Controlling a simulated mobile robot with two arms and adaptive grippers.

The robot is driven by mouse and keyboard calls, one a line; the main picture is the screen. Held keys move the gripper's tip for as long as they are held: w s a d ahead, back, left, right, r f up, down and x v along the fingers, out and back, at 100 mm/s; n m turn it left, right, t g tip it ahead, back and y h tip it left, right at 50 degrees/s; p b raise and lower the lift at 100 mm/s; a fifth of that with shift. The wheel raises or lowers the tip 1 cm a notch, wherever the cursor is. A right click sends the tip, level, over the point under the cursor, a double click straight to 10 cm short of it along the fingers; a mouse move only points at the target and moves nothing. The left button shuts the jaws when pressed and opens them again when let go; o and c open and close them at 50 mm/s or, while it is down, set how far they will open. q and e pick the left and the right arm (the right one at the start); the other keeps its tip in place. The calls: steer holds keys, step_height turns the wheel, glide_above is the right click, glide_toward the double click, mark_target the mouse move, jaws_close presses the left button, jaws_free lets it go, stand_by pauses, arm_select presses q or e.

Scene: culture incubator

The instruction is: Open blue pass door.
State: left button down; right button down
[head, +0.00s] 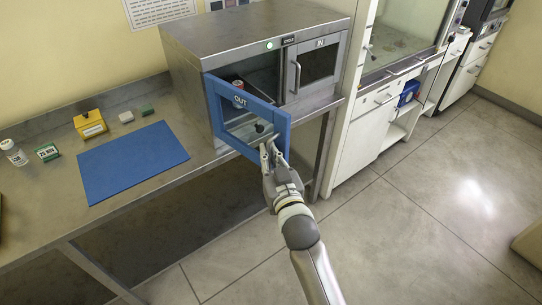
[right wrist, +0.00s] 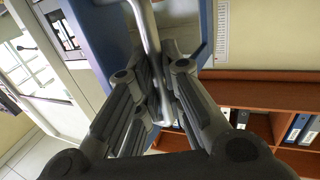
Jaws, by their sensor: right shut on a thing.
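The blue pass door (head: 240,99), marked OUT, stands partly open on the left side of the steel pass box (head: 240,32). It is swung outward, with its free edge toward me. My right gripper (head: 267,153) is at the door's free edge. In the right wrist view, its fingers (right wrist: 160,90) are shut around the silver bar handle (right wrist: 149,28) beside the blue door frame (right wrist: 92,38). The fingers hide part of the handle. A small container with a reddish part (head: 237,85) shows inside the box. My left gripper is not in view.
The steel-framed IN door (head: 317,62) is shut. A blue mat (head: 132,160), yellow box (head: 89,123), small green-and-white boxes and a white bottle (head: 13,153) are on the steel bench left of the door. Floor (head: 420,220) to the right is clear.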

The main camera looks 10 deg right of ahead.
steer(key=c, duration=1.5)
jaws_free()
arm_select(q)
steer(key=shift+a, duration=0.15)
arm_select(e)
steer(key=s, duration=0.8)
steer(key=s+d, duration=0.1)
steer(key=s, duration=0.3)
